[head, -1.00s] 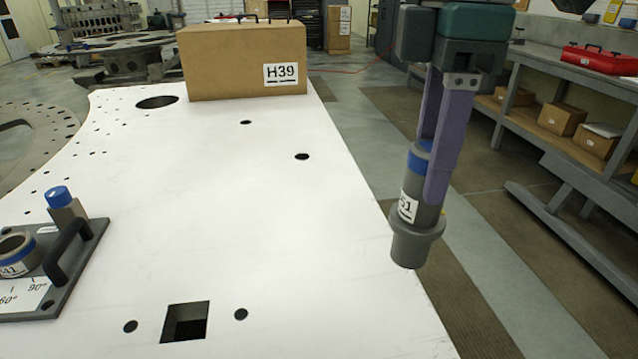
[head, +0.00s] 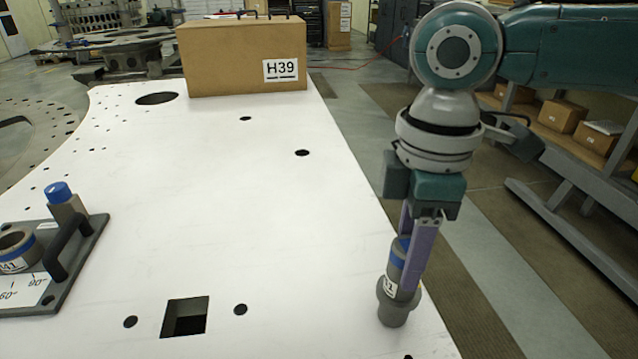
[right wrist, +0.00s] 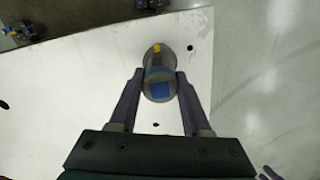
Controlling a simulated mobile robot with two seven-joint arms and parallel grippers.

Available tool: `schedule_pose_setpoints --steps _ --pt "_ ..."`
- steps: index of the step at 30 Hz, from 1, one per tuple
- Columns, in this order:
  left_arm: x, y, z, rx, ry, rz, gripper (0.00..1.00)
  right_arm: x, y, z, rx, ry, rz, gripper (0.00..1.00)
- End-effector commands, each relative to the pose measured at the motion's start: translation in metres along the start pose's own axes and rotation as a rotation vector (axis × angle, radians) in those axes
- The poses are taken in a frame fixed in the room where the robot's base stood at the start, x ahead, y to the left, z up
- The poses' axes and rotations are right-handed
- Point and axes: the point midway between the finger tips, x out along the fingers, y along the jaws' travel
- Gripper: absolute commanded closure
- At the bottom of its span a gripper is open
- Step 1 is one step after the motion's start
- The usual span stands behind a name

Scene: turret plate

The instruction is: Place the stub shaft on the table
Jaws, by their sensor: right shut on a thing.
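The stub shaft (head: 393,308) is a grey flanged cylinder with a blue band and a white label. My right gripper (head: 412,278) is shut on it and holds it upright, flange and lower end down. The shaft is over the white table (head: 270,220) near its right edge; I cannot tell whether its lower end touches the top. In the right wrist view, the shaft (right wrist: 159,75) sits between the two purple fingers (right wrist: 159,84), with a yellow mark on its far side. My left gripper is not in view.
A cardboard box (head: 240,60) labelled H39 stands at the table's back. A dark fixture plate (head: 75,260) with a handle, a ring and a blue-topped post is at the left. A square opening (head: 186,318) and several round holes cut the table. The table's middle is clear.

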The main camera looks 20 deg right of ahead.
Motion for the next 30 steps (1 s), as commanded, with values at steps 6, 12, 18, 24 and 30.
schedule_pose_setpoints --steps 6,12,18,24,30 --pt "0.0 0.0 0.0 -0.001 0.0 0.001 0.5 0.002 0.0 0.0 0.0 0.0 0.0 0.47" --pt "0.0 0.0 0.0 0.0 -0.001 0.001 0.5 0.002 0.0 0.0 0.0 0.0 0.0 0.25" --pt "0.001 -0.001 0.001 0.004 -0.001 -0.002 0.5 0.002 0.0 0.0 0.0 0.0 0.0 0.22" --pt "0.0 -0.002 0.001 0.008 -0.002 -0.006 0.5 -0.009 0.001 0.0 0.0 0.001 0.001 0.22" --pt "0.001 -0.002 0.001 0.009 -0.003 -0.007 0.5 -0.049 0.002 -0.001 0.0 0.004 0.005 0.22"
